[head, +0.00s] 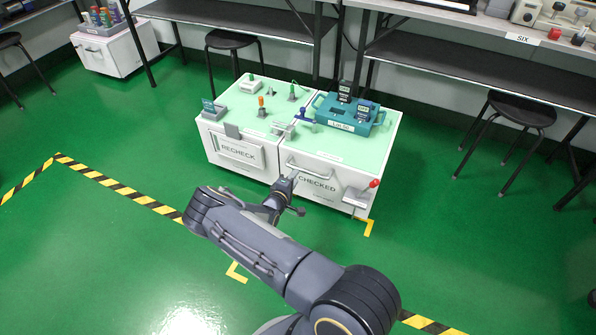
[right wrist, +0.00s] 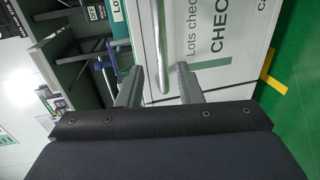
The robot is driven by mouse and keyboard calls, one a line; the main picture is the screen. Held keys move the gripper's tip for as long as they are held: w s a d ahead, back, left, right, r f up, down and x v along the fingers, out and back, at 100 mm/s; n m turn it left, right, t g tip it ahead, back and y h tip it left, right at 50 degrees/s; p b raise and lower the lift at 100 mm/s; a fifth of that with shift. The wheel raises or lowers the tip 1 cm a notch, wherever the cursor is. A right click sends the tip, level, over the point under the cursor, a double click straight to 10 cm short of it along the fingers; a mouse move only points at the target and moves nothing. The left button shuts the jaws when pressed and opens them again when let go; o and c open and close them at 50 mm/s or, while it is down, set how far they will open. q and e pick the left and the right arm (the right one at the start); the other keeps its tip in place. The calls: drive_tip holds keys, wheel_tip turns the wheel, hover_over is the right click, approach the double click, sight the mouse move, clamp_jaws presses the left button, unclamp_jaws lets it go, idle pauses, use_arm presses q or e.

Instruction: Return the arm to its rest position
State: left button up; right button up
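My right arm (head: 270,250) reaches up from the bottom of the head view toward the white cabinet. My right gripper (head: 292,181) is in front of the drawer marked CHECKED (head: 338,192), close to its bar handle (head: 318,172). In the right wrist view, the two fingers of the right gripper (right wrist: 159,78) stand apart. The handle (right wrist: 160,40) appears between and beyond them; I cannot tell whether they touch it. No object shows held in the gripper. My left gripper is not in view.
The cabinet's green top (head: 270,85) carries a teal carrier (head: 346,116) with handheld testers, and several small items. The RECHECK drawer (head: 237,151) is at left. A red-tipped lever (head: 373,184) juts at right. Stools (head: 522,108) and benches stand behind. Green floor is open on both sides.

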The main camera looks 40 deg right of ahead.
drive_tip(key=shift+s+a, duration=0.1)
drive_tip(key=shift+a, duration=0.15)
idle(0.3)
